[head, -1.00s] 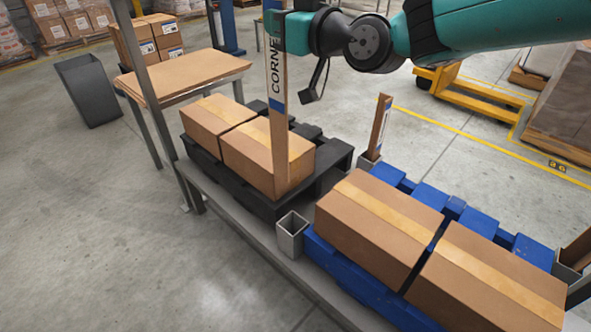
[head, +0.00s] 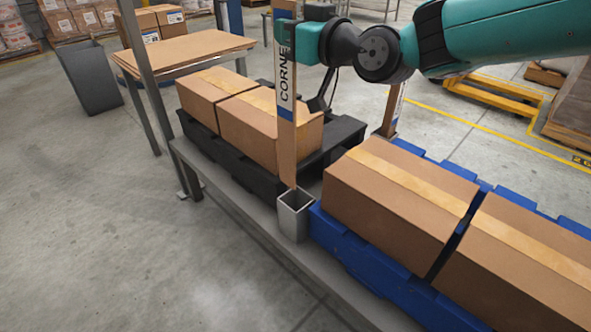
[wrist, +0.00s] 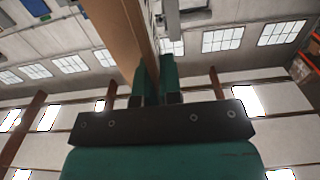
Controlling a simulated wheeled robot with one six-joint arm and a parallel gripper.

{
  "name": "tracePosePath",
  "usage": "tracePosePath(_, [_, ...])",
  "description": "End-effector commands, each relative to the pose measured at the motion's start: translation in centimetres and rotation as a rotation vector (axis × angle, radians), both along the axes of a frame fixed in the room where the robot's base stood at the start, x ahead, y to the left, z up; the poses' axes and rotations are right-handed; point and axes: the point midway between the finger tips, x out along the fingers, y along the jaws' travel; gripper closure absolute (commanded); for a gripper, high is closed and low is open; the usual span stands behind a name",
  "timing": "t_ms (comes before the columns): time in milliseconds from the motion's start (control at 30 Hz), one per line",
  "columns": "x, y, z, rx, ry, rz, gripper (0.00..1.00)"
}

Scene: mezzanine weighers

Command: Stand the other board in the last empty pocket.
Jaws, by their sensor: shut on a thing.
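My gripper (head: 290,40) is shut on a tall brown corner board (head: 287,140) with a blue and white printed label, held upright. The board also shows in the wrist view (wrist: 115,35), between and beyond the fingers (wrist: 156,85). Its lower end is at the mouth of a square grey metal pocket (head: 293,222) on the near edge of the bench. Another board (head: 390,110) stands upright behind, partly hidden by the blue pallet's box.
A black pallet (head: 228,152) with two cartons (head: 262,125) lies left of the pocket. A blue pallet (head: 370,268) with two larger cartons (head: 395,205) lies right of it. A grey post (head: 143,75) stands at left, before a table of cardboard sheets (head: 185,52).

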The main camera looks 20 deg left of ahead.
Motion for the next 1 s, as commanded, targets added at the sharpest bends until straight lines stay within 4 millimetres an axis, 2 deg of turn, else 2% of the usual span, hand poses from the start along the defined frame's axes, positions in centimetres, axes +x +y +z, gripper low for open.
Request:
tracePosePath(167, [0.0,0.0,-4.0,-0.003,0.006,-0.001,1.00])
tracePosePath(400, [0.0,0.0,-10.9,-0.003,0.006,-0.001,1.00])
tracePosePath(500, [0.0,0.0,-13.2,-0.003,0.004,-0.001,1.00])
tracePosePath(600, [0.0,0.0,-14.8,-0.002,0.004,0.000,1.00])
tracePosePath(833, [0.0,0.0,-16.4,-0.001,0.002,-0.001,1.00])
tracePosePath(1000, [0.0,0.0,-19.2,-0.002,0.003,-0.001,1.00])
